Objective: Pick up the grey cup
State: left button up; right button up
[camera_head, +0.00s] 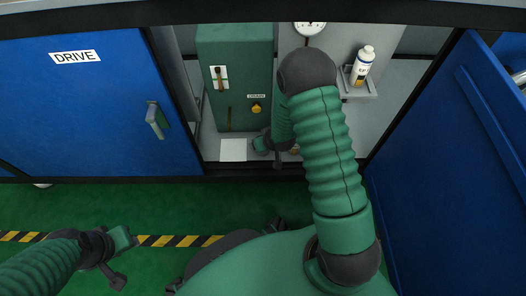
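I cannot make out a grey cup in the head view; my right arm covers part of the open cabinet. My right gripper (266,151) is inside the cabinet, low, just right of a white square (233,150) on its floor. Its fingers are small and dark here, and I cannot tell whether they are open or hold anything. A small orange bit (295,150) shows beside my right arm. My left gripper (121,260) is at the lower left over the green floor, with its fingers apart and nothing seen between them.
A green box (235,60) with a yellow knob stands in the cabinet. A white bottle (362,62) sits on a small shelf (358,91) at right, near a gauge (310,28). Blue doors, one marked DRIVE (75,110) and one open (440,160), flank the opening.

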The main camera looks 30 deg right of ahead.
jog(key=shift+w+f, duration=0.25)
jog(key=shift+f, duration=0.2)
jog(key=shift+r, duration=0.25)
jog(key=c, duration=1.4)
jog(key=shift+c, duration=0.2)
